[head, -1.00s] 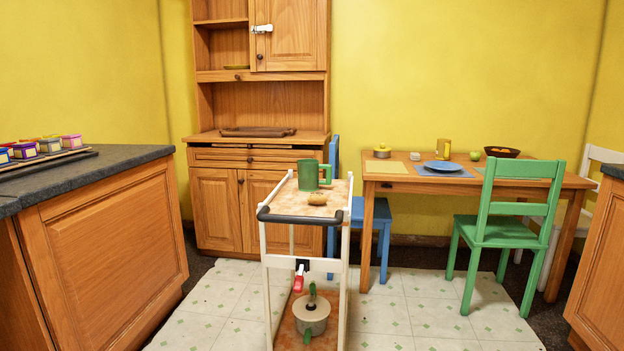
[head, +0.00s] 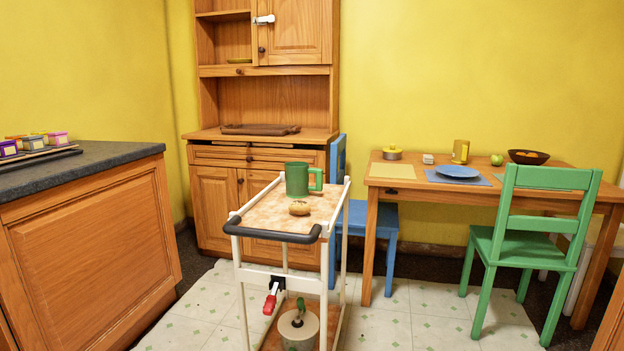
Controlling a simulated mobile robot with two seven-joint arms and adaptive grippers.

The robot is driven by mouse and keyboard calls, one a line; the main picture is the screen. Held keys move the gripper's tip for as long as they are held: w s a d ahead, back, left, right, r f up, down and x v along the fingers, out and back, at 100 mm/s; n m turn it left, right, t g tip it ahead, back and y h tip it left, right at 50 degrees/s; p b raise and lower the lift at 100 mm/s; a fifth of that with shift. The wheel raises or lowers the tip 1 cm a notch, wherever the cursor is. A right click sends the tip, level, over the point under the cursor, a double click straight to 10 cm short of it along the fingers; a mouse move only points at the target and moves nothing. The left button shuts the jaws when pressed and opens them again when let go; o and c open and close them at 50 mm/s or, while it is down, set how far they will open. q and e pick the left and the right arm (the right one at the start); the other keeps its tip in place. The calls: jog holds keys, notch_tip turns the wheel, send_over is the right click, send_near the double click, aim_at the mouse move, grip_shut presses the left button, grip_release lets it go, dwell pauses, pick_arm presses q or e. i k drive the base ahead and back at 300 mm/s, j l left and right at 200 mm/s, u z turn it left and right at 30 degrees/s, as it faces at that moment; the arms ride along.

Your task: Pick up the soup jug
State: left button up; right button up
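A green jug (head: 297,179) with a handle on its right side stands upright on the top shelf of a white-framed trolley (head: 262,215). It is the only jug-like thing that I see, and its contents are hidden. A small brown bread roll or potato (head: 299,208) lies in front of it on the same shelf. Neither of my grippers shows in the head view.
The trolley's black push handle (head: 272,235) faces me, with a pot (head: 298,330) on its lower shelf. A blue chair (head: 372,218) stands close behind right. A counter (head: 90,165) is at left; a green chair (head: 510,235) and table (head: 400,184) are at right.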

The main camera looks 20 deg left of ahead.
aim_at(298, 173)
jog(key=i+l+u, duration=0.15)
jog(key=i+l, duration=0.3)
jog(key=i+l+u, duration=0.1)
jog(key=i+l, duration=0.3)
jog(key=l, duration=0.15)
